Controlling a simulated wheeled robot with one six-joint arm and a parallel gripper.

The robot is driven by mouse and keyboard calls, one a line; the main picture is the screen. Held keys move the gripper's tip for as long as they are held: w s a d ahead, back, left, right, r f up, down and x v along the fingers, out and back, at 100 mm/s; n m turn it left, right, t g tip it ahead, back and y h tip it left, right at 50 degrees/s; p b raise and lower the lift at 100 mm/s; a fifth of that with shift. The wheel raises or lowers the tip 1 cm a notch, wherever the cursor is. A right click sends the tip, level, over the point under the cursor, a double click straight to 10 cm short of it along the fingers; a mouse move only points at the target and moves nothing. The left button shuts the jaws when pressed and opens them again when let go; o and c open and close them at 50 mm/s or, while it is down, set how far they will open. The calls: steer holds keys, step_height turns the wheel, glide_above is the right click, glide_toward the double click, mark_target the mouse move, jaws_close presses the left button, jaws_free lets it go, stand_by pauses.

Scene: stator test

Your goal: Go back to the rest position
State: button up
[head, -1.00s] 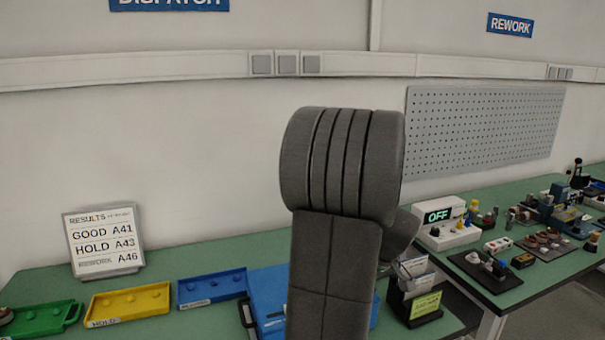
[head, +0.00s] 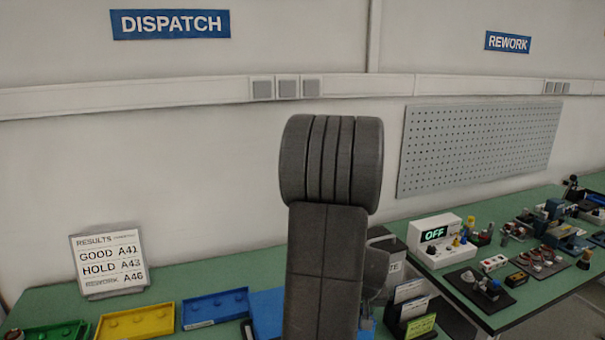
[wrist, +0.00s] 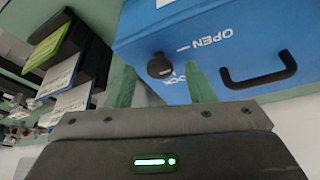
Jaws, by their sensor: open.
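My gripper (wrist: 161,88) is open in the wrist view, its two green fingers apart with nothing held between them. Beyond them is a blue case (wrist: 210,40) with a dark round knob (wrist: 160,66) between OPEN and LOCK markings and a black handle (wrist: 260,72). I cannot tell whether the fingers touch the case. In the head view my grey arm stands upright in the middle and hides much of the blue case (head: 265,312); the gripper is not clearly visible there.
A dark holder with cards (head: 409,312) stands right of my arm. Blue (head: 215,308), yellow (head: 136,322) and green trays lie left, before a results sign (head: 108,263). A tester reading OFF (head: 436,240) and small parts occupy the right bench.

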steer(key=shift+m+h, duration=0.3)
steer(key=shift+m, duration=0.3)
steer(key=shift+a+m, duration=0.1)
steer(key=shift+m, duration=0.4)
steer(key=shift+f+m+h+b, duration=0.1)
steer(key=shift+m+h+b, duration=0.4)
steer(key=shift+m+b, duration=0.5)
steer(key=shift+a+g, duration=0.15)
steer(key=shift+g, duration=0.15)
